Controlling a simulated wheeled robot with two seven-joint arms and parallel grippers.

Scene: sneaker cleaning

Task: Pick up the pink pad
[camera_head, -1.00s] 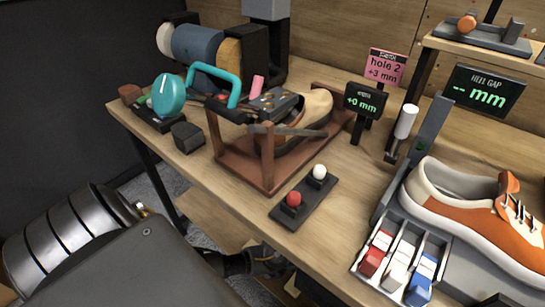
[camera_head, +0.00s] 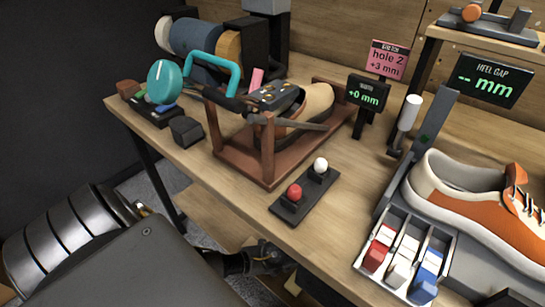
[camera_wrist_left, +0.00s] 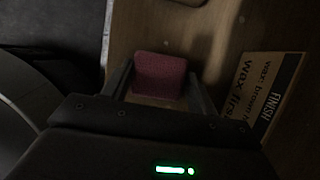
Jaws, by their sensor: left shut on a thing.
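The pink pad (camera_wrist_left: 160,75) is a dull pink rounded block in the left wrist view. It sits between the two fingers of my left gripper (camera_wrist_left: 161,80), which is shut on it. Whether the pad touches the wooden surface below is too dark to tell. In the head view my left arm comes in from the lower left, and its dark end reaches in under the table's front edge. The fingers and the pad cannot be made out there. My right gripper is not in view.
A card reading FINISH (camera_wrist_left: 268,95) lies right of the pad on wood. Above, the wooden table (camera_head: 225,210) holds a brown shoe in a red-brown frame (camera_head: 265,178), a red and white button box (camera_head: 305,195) and an orange shoe (camera_head: 475,200). A lower shelf (camera_head: 205,207) shows beneath.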

